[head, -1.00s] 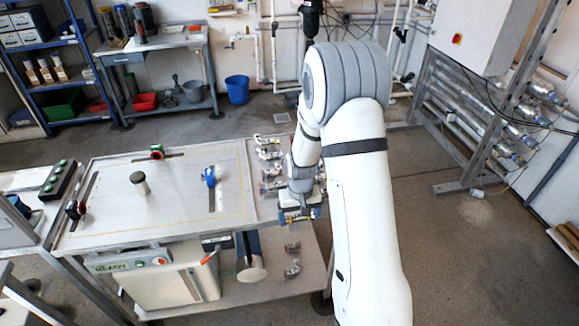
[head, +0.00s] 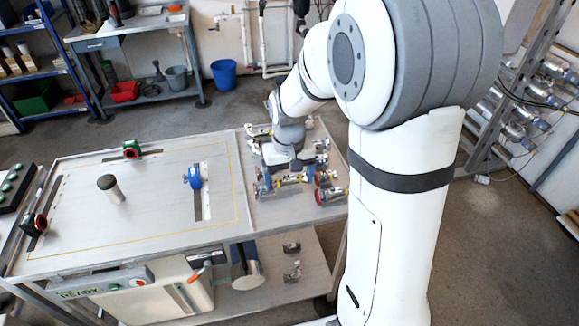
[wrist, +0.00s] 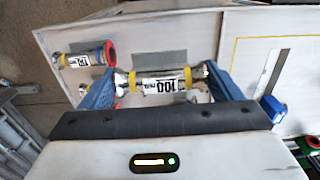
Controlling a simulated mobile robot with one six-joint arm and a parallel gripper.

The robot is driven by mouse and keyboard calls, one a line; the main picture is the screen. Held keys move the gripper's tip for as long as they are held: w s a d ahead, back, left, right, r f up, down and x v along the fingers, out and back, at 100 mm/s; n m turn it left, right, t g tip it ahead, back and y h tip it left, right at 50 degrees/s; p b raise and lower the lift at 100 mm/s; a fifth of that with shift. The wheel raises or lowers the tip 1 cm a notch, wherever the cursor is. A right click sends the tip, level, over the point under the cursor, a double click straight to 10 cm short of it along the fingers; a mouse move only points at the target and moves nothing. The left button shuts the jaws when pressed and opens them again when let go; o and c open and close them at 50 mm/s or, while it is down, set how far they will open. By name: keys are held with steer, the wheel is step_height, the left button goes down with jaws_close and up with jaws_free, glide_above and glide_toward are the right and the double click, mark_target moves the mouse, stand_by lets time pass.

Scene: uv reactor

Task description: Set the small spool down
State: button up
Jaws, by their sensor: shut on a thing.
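My gripper (head: 290,183) is shut on a small spool (wrist: 158,82). The spool is a short metal pipe piece with yellow bands and a white label that appears to read 100. It lies crosswise between my two blue fingers in the wrist view, and in the head view it shows as a short piece (head: 291,180) low over the right part of the table (head: 150,235). I cannot tell whether it touches the table top. Grey rectangular patches show on the surface near it in the wrist view.
Another spool (wrist: 85,60) with a red ring and a blue part lies left of my gripper in the wrist view. A spool with a red end (head: 330,194) lies at the table's right edge. A blue clamp (head: 194,177) and a dark-topped post (head: 110,188) stand on the left part.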

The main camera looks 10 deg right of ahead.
mark_target(289, 189)
step_height(289, 189, down, 6)
steer(key=shift+w+r, duration=0.1)
steer(key=shift+f, duration=1.85)
steer(key=shift+f, duration=0.25)
steer(key=o, duration=0.9)
steer(key=shift+r, duration=0.1)
steer(key=shift+o, duration=0.2)
